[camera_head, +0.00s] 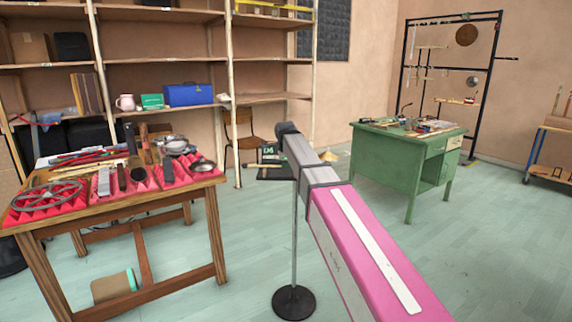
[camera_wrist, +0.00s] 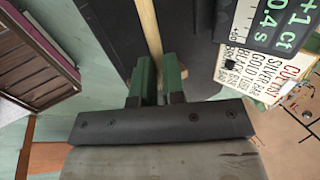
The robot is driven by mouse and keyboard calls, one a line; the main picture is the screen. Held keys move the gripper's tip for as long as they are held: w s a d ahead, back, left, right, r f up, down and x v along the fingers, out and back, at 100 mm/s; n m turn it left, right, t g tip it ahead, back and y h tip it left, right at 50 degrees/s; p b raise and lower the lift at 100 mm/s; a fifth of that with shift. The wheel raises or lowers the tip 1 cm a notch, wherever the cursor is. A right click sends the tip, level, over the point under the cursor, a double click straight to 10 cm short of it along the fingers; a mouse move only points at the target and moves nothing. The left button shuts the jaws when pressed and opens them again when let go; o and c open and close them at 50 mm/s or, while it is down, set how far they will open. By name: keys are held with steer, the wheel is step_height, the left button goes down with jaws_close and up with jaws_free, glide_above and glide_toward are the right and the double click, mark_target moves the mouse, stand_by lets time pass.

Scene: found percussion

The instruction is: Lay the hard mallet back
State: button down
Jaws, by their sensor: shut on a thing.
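My gripper (camera_wrist: 157,84) has green fingers shut on the pale wooden shaft of the hard mallet (camera_wrist: 149,28). The shaft runs from between the fingers to the top edge of the wrist view; the mallet's head is out of view. A black tray (camera_wrist: 117,28) lies beneath the shaft and fingers; I cannot tell whether the mallet touches it. In the head view, the tray (camera_head: 273,174) stands on a thin pole behind my arm. A pale stick shows over it. My arm hides the gripper there.
A cream lettered card (camera_wrist: 258,55) and a dark display (camera_wrist: 288,22) are right of the gripper. A wooden table (camera_head: 130,203) with red foam and several metal pieces stands left. A green desk (camera_head: 388,160) stands right. Floor between them is clear apart from the stand's round base (camera_head: 294,303).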

steer(key=c, duration=1.1)
jaws_free()
steer(key=v, duration=1)
steer(key=shift+s+r, duration=0.15)
steer(key=shift+r, duration=0.2)
